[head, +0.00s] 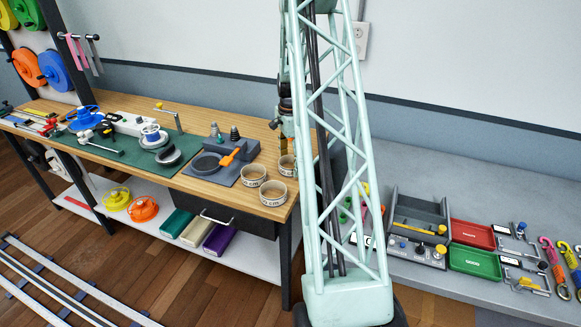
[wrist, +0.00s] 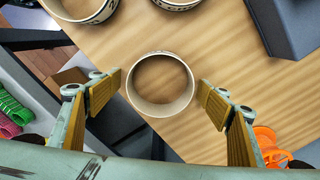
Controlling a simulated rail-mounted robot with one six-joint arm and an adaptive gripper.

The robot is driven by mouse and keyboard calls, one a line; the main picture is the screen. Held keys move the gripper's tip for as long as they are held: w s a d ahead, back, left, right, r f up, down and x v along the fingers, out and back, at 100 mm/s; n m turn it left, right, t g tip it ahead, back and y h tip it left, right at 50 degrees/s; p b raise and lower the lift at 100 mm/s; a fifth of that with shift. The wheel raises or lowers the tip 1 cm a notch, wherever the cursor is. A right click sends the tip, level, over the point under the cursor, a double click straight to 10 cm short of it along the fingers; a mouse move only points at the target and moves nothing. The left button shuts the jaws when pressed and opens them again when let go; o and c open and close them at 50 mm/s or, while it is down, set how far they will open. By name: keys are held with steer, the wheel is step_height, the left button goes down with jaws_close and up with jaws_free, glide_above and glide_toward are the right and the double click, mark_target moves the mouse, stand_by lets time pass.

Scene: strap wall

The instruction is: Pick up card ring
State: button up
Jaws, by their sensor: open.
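A pale card ring (wrist: 160,108) stands on the wooden bench, seen from above with its round opening upward. My gripper (wrist: 160,93) is open above it, one wood-faced finger to each side, and nothing is between the fingers. In the head view this ring (head: 285,168) is partly hidden behind my arm, with my gripper (head: 287,125) over it. Two similar rings stand close by, one nearer the bench corner (head: 272,193) and one to the left (head: 253,175).
A dark grey block with a round basin (head: 206,164) and an orange tool (head: 232,154) stands left of the rings; its side shows top right in the wrist view (wrist: 285,25). The bench edge (head: 285,217) is close. The grey table (head: 430,280) on the right holds trays and straps.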

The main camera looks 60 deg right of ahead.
steer(key=shift+c, duration=0.4)
steer(key=c, duration=0.7)
steer(key=shift+o, duration=0.2)
steer(key=shift+r, duration=0.15)
step_height(320, 180, up, 10)
steer(key=shift+p, duration=0.45)
steer(key=shift+w+a, duration=0.1)
stand_by(0.4)
